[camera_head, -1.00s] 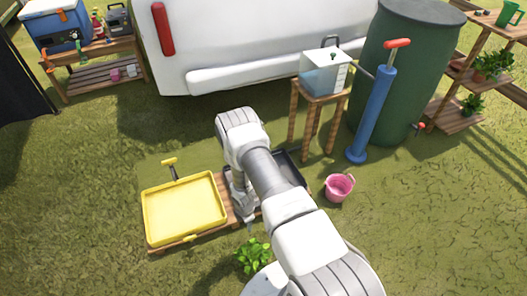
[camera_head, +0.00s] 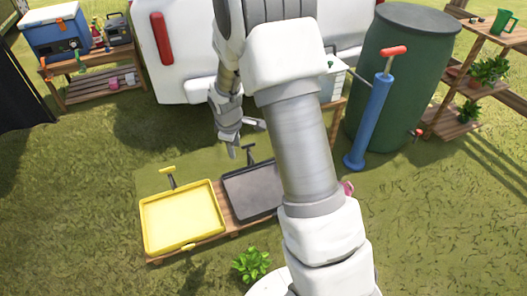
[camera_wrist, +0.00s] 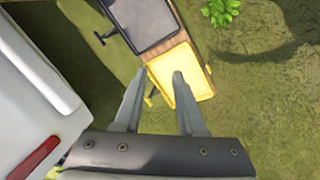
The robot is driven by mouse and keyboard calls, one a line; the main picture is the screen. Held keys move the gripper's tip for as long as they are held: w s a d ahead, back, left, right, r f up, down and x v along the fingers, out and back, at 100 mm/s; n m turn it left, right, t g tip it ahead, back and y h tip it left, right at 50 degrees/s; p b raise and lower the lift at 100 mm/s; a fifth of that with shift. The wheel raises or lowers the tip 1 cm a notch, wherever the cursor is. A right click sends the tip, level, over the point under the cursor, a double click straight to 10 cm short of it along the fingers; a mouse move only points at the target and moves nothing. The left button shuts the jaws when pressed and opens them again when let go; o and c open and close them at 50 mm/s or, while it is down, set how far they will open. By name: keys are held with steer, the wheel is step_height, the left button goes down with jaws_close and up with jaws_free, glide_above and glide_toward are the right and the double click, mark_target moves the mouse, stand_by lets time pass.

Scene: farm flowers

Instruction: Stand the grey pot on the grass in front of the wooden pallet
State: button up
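No pot that I can clearly call grey shows in these views. A leafy green plant (camera_head: 251,264) is on the grass in front of the wooden pallet (camera_head: 232,221); any pot under its leaves is hidden. The plant (camera_wrist: 222,12) and the pallet (camera_wrist: 178,38) also show in the wrist view. My gripper (camera_head: 247,140) is raised above the grass behind the pallet, near the white vehicle. In the wrist view my gripper (camera_wrist: 158,73) is open, with nothing between its fingers.
A yellow tray (camera_head: 182,217) and a dark tray (camera_head: 250,190) lie on the pallet. A pink bucket (camera_head: 347,187) is mostly behind my arm. A blue pump (camera_head: 370,120) and green barrel (camera_head: 405,70) stand right.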

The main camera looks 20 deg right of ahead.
steer(key=s+r+m+t, duration=0.1)
steer(key=s+r+m, duration=0.2)
steer(key=s+r, duration=0.5)
steer(key=s+r+m+t, duration=0.15)
steer(key=s+r, duration=0.25)
steer(key=r, duration=0.7)
steer(key=s+a+r+m, duration=0.1)
steer(key=s+r+m, duration=0.2)
steer(key=s, duration=0.5)
steer(key=s+a+r+m+y, duration=0.1)
steer(key=s+r+m, duration=0.2)
steer(key=s, duration=0.4)
steer(key=shift+s+a, duration=0.2)
steer(key=shift+s, duration=0.15)
steer(key=shift+r, duration=0.2)
step_height(320, 180, up, 23)
steer(key=p, duration=2.3)
steer(key=shift+d, duration=0.15)
